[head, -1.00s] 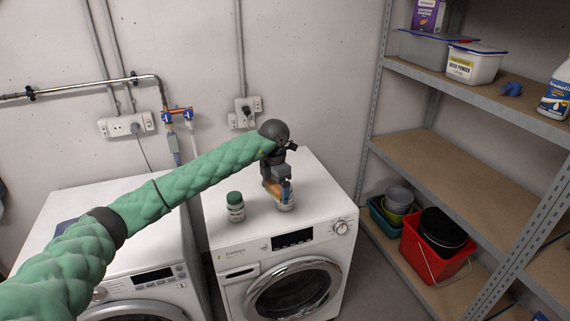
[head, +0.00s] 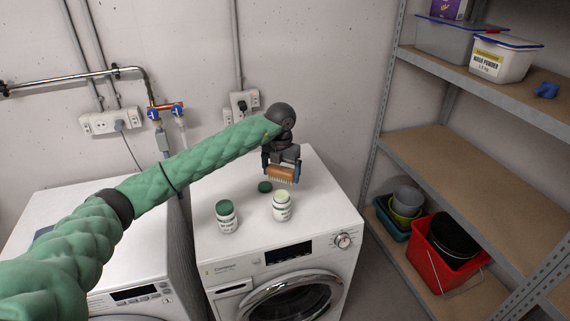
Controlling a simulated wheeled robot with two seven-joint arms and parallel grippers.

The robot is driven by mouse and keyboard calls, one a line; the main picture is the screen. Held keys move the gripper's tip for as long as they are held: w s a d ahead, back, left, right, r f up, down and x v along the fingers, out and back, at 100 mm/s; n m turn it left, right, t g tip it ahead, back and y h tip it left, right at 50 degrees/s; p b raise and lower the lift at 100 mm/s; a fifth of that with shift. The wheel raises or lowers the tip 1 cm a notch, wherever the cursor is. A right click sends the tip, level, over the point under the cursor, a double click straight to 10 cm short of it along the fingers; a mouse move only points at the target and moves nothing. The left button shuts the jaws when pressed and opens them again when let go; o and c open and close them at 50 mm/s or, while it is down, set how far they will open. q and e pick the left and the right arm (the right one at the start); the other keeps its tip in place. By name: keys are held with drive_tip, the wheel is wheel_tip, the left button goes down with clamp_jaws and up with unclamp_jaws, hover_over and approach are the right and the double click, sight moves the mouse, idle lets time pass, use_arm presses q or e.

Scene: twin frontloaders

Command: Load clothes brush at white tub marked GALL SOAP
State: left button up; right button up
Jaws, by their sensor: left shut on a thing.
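My left gripper (head: 282,165) is shut on the clothes brush (head: 281,175), a wooden block with pale bristles pointing down. It holds the brush above the right washing machine's top, behind and above an open white tub (head: 282,209). That tub shows pale yellowish contents at its mouth. A second white tub (head: 227,221) with a green lid on stands to its left. Both labels are too small to read surely. A loose green lid (head: 265,187) lies behind the open tub. My right gripper is not in view.
The right washing machine (head: 325,212) has free room on its top right. Another washing machine (head: 100,240) stands left, under my arm. A shelf rack (head: 460,170) at right holds boxes, a red bucket (head: 440,262) and basins.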

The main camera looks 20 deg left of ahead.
sight(281, 178)
use_arm(q)
drive_tip(key=shift+w+f, duration=0.1)
drive_tip(key=shift+s+f, duration=0.2)
drive_tip(key=shift+f, duration=0.35)
drive_tip(key=shift+w+f, duration=0.15)
drive_tip(key=shift+f, duration=0.75)
drive_tip(key=shift+f+b, duration=0.45)
drive_tip(key=shift+f, duration=0.85)
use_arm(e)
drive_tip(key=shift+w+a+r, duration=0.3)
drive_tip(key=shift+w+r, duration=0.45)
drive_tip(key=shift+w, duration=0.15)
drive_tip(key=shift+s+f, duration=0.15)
use_arm(q)
drive_tip(key=shift+f, duration=0.1)
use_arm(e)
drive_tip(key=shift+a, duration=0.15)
use_arm(q)
drive_tip(key=shift+f+b, duration=0.35)
drive_tip(key=shift+f, duration=0.05)
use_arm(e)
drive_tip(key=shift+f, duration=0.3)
